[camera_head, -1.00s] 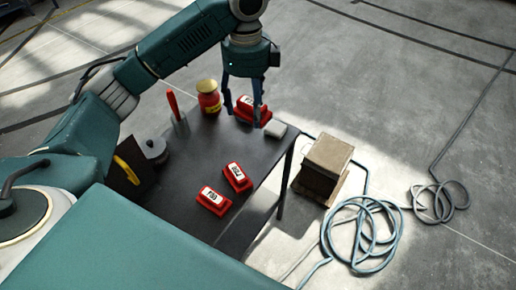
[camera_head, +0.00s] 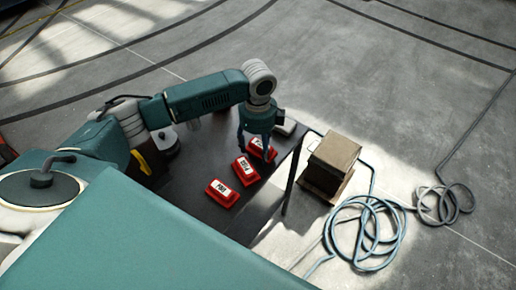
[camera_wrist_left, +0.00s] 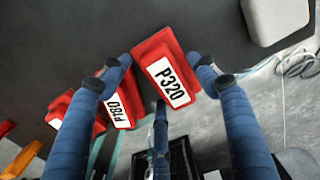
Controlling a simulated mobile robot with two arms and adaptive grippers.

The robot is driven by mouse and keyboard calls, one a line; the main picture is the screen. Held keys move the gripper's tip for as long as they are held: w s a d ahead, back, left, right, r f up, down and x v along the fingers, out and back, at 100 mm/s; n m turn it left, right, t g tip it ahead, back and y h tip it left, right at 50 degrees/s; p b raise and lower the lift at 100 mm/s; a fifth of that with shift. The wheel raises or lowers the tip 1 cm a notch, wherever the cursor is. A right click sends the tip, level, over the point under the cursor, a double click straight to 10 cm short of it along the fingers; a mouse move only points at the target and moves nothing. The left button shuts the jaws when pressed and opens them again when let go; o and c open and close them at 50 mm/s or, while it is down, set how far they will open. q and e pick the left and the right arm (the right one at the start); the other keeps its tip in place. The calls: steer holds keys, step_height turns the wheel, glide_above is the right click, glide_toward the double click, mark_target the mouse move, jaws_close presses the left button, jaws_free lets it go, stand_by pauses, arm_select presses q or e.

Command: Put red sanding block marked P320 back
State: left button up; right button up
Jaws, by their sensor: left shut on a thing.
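The red sanding block marked P320 (camera_wrist_left: 168,70) is between the fingers of my left gripper (camera_wrist_left: 160,62), which is shut on it. In the head view my left gripper (camera_head: 258,138) points down over the table, and the held block (camera_head: 263,150) shows partly below it. A red block with a white label, P180 (camera_wrist_left: 121,104), lies close beside it, also seen in the head view (camera_head: 245,171). A further red block (camera_head: 222,193) lies nearer me in the same row. I cannot tell whether the held block touches the table. My right gripper is not in view.
The dark table (camera_head: 205,160) has a light grey block (camera_head: 287,127) near its far right corner. A brown box (camera_head: 331,161) stands on the floor beyond the right edge, with coiled hose (camera_head: 365,237) near it. A yellow-handled thing (camera_head: 143,163) is at the left.

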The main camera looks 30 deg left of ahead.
mark_target(258, 147)
arm_select(q)
steer(key=shift+f, duration=0.55)
steer(key=o, duration=1)
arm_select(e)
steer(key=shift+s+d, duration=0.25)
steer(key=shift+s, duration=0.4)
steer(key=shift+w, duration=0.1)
arm_select(q)
step_height(258, 147, up, 12)
steer(key=b, duration=0.1)
steer(key=shift+b, duration=0.4)
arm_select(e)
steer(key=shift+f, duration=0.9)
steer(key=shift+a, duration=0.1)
